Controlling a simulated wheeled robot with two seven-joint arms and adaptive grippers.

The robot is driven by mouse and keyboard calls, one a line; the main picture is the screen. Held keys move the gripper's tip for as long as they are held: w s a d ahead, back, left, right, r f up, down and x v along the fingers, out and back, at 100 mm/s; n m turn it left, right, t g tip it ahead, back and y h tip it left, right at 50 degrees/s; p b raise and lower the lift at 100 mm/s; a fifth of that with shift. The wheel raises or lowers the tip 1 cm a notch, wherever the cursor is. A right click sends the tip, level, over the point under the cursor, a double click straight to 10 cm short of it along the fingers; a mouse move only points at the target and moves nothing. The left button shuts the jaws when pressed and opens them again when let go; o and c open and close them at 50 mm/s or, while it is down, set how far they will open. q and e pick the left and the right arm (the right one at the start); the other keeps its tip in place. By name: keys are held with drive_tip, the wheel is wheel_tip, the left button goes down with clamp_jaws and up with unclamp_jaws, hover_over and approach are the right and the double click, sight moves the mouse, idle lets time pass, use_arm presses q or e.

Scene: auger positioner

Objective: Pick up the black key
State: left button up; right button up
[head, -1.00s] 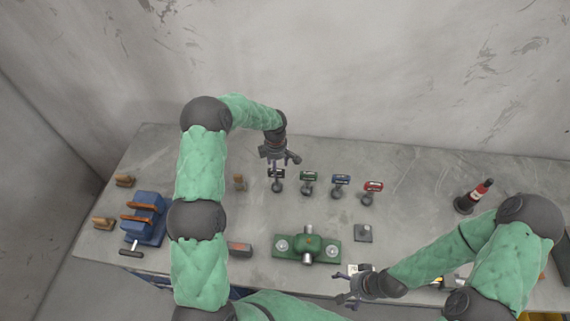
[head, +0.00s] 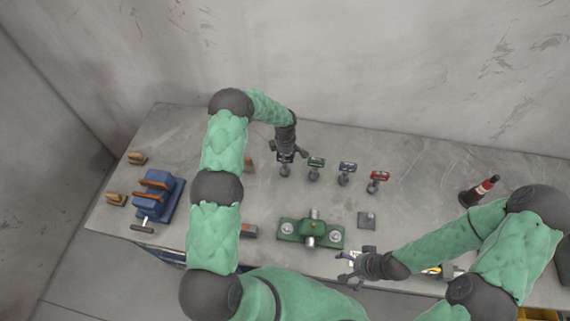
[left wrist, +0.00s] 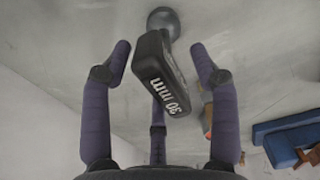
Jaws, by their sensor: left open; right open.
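The black key (left wrist: 163,85), with "30 mm" in white on its head, stands on a round grey base (left wrist: 163,20) in the left wrist view. In the head view, the black key's base (head: 284,171) shows below my left gripper (head: 285,152), which covers most of the key. My left gripper (left wrist: 160,75) is open, with its purple fingers on both sides of the key's head and apart from it. My right gripper (head: 347,268) is open and empty near the front edge of the table.
Green (head: 316,163), blue (head: 347,168) and red (head: 379,177) keys stand in a row to the right. A green fixture (head: 312,232) lies in front, a blue vise (head: 158,196) stands at left, and a red-black bottle (head: 479,191) at right. A wall rises behind the table (head: 420,190).

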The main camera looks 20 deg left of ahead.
use_arm(q)
drive_tip(key=shift+f, duration=1.2)
clamp_jaws()
drive_tip(key=shift+w, duration=0.1)
drive_tip(key=shift+r, duration=0.15)
